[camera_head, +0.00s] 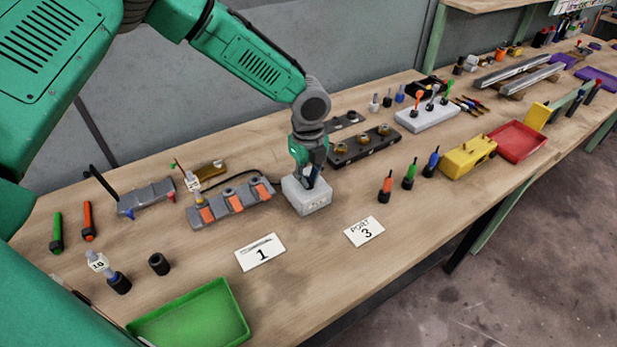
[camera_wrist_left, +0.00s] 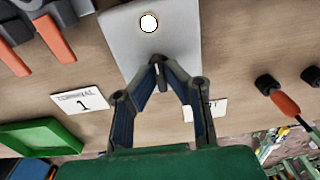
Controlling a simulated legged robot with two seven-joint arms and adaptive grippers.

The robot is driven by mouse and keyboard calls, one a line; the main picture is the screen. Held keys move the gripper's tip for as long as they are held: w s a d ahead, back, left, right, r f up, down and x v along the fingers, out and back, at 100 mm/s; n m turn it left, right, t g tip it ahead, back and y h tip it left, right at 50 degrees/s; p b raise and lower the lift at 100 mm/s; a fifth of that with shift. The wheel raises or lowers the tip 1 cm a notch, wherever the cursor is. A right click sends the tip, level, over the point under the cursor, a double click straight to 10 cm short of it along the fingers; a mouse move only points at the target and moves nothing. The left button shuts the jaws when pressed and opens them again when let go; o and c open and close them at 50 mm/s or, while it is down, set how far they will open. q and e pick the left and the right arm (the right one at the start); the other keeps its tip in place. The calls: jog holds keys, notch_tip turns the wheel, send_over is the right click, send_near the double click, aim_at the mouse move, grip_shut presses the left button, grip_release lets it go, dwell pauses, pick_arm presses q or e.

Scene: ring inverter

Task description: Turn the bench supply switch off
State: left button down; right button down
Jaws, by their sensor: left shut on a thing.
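The bench supply is a pale grey box (camera_head: 306,199) on the wooden bench, behind the two white cards. In the left wrist view the box (camera_wrist_left: 122,45) shows a round, bright white lamp (camera_wrist_left: 148,22) on its top. My left gripper (camera_head: 311,176) reaches down onto the box top. In the wrist view its fingertips (camera_wrist_left: 159,66) meet on a small dark switch lever (camera_wrist_left: 162,80). The fingers hide much of the lever, so its exact position is hard to tell. My right gripper is not in view.
A grey block with orange parts (camera_head: 232,203) stands close left of the box. A dark rail with brass fittings (camera_head: 364,146) is behind it. A green tray (camera_head: 238,318) is at front left.

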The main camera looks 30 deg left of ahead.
pick_arm(q)
jog(key=shift+w, duration=0.15)
jog(key=shift+n, duration=0.4)
jog(key=shift+a+n+p, duration=0.1)
jog(key=shift+n+p, duration=0.25)
jog(key=shift+n, duration=0.55)
jog(key=n, duration=0.2)
jog(key=shift+n, duration=0.3)
jog(key=n+p, duration=0.1)
jog(key=n, duration=0.4)
jog(key=shift+f+n, duration=0.1)
jog(key=shift+n, duration=0.2)
jog(key=n, duration=0.4)
jog(key=shift+s+p, duration=0.2)
jog(key=shift+p, duration=0.1)
jog(key=shift+f+n, duration=0.15)
jog(key=shift+n, duration=1.45)
jog(key=shift+s, duration=0.1)
